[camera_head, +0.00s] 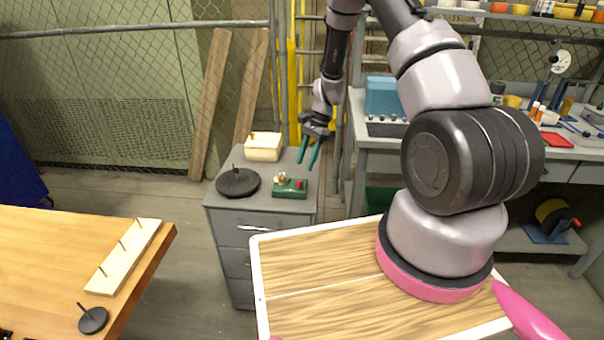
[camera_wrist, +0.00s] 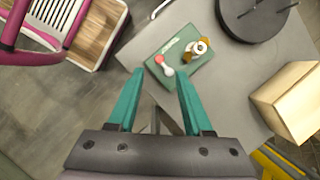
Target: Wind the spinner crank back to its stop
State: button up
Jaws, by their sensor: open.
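A black round disc (camera_head: 238,183) with a thin upright peg sits on the grey cabinet; it looks like the spinner with its crank handle. It also shows at the top right of the wrist view (camera_wrist: 245,22), partly cut off. Right of it in the head view stands a green box (camera_head: 290,188) with a brass fitting and a red knob; the wrist view shows this box (camera_wrist: 178,58) beyond my fingertips. My gripper (camera_head: 307,165) is open and empty, above the cabinet's back right part, apart from both. Its two green fingers point downward (camera_wrist: 158,74). The crank's stop cannot be made out.
A cream box (camera_head: 263,146) stands at the cabinet's (camera_head: 230,220) back edge, close to the disc. Yellow rails (camera_head: 292,90) rise behind. A wooden table (camera_head: 60,240) with a pegged board (camera_head: 125,255) is at left; a cluttered workbench (camera_head: 575,150) is at right.

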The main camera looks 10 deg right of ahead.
jog(key=shift+v, duration=1.9)
jog(key=s+d+r+n+t, duration=0.15)
jog(key=s+r, duration=0.25)
jog(key=r, duration=1)
jog(key=s+r+n+t, duration=0.3)
jog(key=r, duration=1.1)
jog(key=s+d+r+n+t+h, duration=0.1)
jog(key=s+r+n+t, duration=0.1)
jog(key=s+r, duration=0.4)
jog(key=s+r+n+t+h, duration=0.1)
jog(key=s+r, duration=0.6)
jog(key=s, duration=0.7)
jog(key=shift+d+n+t, duration=0.4)
jog(key=shift+n+t, duration=0.15)
jog(key=shift+t, duration=0.3)
